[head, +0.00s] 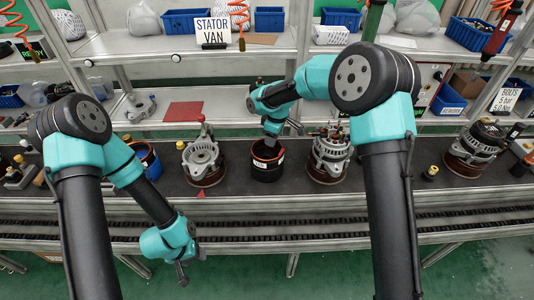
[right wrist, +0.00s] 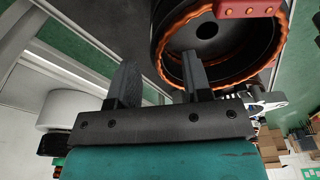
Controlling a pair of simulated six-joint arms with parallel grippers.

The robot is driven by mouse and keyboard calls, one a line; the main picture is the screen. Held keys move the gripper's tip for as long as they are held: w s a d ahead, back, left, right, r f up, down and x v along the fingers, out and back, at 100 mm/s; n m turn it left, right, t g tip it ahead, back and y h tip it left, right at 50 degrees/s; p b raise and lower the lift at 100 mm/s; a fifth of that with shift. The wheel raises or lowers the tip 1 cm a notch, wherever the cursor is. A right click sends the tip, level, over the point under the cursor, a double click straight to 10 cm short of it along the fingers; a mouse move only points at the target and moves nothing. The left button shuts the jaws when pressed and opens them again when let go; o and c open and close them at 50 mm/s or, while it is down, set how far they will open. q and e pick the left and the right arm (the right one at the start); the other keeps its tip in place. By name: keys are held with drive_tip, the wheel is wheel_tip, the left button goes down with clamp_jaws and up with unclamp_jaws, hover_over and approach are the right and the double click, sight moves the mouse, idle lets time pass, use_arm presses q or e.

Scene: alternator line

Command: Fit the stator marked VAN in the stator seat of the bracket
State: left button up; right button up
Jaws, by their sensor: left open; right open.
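A dark, drum-shaped stator (head: 268,173) with a small white label stands on the belt near the middle of the head view. The label is too small to read surely. Its copper winding ring (right wrist: 176,68) shows in the right wrist view. My right gripper (head: 271,139) is open at the stator's upper rim; its fingers (right wrist: 160,80) stand apart, one overlapping the ring in the picture. I cannot tell whether they touch it. A silver bracket (head: 202,153) sits on a round reddish base just left of the stator. My left gripper (head: 183,276) is open and empty, low in front of the belt.
A silver alternator assembly (head: 331,153) stands close right of the stator, another (head: 480,140) further right. A red mat (head: 183,111) lies behind the belt.

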wheel_tip(320, 180, down, 2)
drive_tip(key=shift+w+a, duration=0.1)
idle(0.4)
clamp_jaws()
idle(0.3)
drive_tip(key=shift+r, duration=0.1)
idle(0.9)
